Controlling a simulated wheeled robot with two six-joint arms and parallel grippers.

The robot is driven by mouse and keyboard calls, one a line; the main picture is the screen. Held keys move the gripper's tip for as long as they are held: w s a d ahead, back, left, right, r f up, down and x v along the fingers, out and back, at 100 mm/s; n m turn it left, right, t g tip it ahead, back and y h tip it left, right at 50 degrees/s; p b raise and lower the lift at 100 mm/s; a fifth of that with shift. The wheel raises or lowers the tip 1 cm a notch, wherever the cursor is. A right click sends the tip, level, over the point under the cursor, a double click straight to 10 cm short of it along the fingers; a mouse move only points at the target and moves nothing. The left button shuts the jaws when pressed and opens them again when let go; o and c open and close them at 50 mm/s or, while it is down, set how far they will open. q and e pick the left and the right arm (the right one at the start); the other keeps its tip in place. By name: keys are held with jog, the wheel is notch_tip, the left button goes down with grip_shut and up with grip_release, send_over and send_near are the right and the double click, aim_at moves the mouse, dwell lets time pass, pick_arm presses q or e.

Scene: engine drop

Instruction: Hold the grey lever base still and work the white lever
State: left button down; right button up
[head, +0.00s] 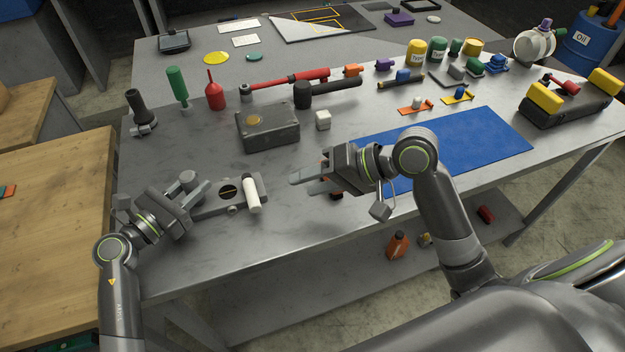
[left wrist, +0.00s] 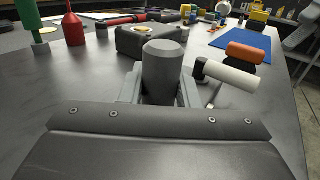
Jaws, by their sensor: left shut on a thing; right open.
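The grey lever base (head: 209,207) lies on the near left of the metal table. The white lever (head: 252,196) is at its right end, tilted; it also shows in the left wrist view (left wrist: 232,77). My left gripper (head: 184,199) is shut on the grey lever base at its left end. In the left wrist view the base's grey post (left wrist: 162,72) stands up between my fingers. My right gripper (head: 308,180) is open, to the right of the white lever and apart from it. It partly hides an orange thing, which shows in the left wrist view (left wrist: 247,53).
A grey box (head: 268,132) and a small white cube (head: 323,120) stand behind the lever. A blue mat (head: 470,145) lies to the right. Tools, a red bottle (head: 214,92) and small containers line the back. The table's front edge is close to both grippers.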

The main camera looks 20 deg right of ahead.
pick_arm(q)
jog(key=c, duration=1)
grip_release()
jog(key=shift+a, duration=0.1)
